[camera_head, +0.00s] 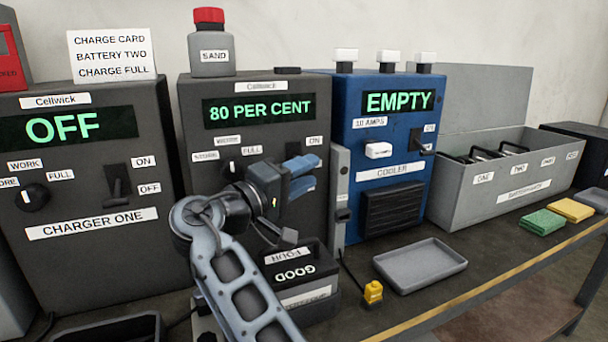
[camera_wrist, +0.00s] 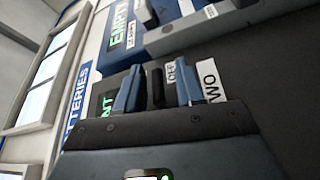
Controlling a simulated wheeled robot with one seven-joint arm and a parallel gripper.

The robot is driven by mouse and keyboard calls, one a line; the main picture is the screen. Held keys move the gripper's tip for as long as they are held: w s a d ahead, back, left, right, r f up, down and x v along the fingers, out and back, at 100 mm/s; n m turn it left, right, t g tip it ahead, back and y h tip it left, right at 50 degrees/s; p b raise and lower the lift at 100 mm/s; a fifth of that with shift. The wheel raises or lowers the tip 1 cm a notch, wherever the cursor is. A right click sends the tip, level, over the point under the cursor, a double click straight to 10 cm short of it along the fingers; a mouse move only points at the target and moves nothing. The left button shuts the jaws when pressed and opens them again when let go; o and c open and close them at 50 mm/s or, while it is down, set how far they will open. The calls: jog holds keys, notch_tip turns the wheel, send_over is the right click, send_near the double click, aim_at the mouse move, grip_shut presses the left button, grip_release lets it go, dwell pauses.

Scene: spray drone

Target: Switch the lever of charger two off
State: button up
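Charger two (camera_head: 190,110) is the dark grey box in the middle of the head view, and its display reads 80 PER CENT. My gripper (camera_head: 304,176) is in front of the right part of its panel, below the ON label, and hides the lever there. In the wrist view the black lever (camera_wrist: 155,88) shows between the two blue fingers of my gripper (camera_wrist: 157,92). A gap shows on each side of it, so the gripper is open. A partly covered OFF label (camera_wrist: 171,72) and the end of a TWO label (camera_wrist: 210,80) are beside the fingers.
Charger one (camera_head: 90,260), display OFF, stands at left. The blue cooler (camera_head: 345,120), display EMPTY, stands close at right. A battery (camera_head: 310,303) is below my gripper. A grey tray (camera_head: 420,265), a yellow plug (camera_head: 373,292) and a grey bin (camera_head: 470,205) are farther right.

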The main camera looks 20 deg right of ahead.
jog(key=v, duration=0.7)
jog(key=shift+a, duration=0.3)
jog(key=shift+s, duration=0.1)
